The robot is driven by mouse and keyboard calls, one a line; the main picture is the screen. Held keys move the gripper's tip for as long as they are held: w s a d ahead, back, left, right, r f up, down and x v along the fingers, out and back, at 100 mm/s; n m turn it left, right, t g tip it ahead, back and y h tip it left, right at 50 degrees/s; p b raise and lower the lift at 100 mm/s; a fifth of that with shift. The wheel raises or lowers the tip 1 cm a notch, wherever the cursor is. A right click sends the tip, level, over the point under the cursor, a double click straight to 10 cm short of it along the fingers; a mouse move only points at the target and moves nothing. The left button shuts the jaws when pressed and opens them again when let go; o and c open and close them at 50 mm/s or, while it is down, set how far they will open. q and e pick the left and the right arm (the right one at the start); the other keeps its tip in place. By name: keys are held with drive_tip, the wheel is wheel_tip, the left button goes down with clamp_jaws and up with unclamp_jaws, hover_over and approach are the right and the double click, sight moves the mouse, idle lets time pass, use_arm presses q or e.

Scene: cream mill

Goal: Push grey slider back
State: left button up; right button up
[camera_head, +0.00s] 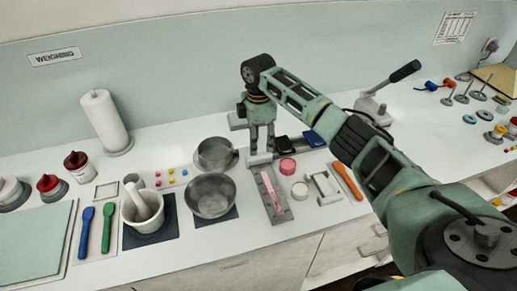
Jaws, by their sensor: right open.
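A narrow grey track (281,213) with a pink strip along it lies on the white counter, running front to back. A light grey block, which looks like the grey slider (258,160), sits at the track's far end. My right gripper (262,148) points down with its fingers apart, at or just above this block. I cannot tell whether the fingers touch it. The gripper hides part of what is behind it. My left gripper is not in view.
Steel bowls (210,196) stand left of the track. A pink round piece (287,167), a white round piece (300,190) and a white frame (324,187) lie close on its right. A lever press (372,108) stands further right. The wall is behind.

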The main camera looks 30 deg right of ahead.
sight(259, 154)
wheel_tip(259, 154, up, 7)
drive_tip(key=shift+f, duration=0.2)
drive_tip(key=shift+f, duration=0.1)
idle(0.5)
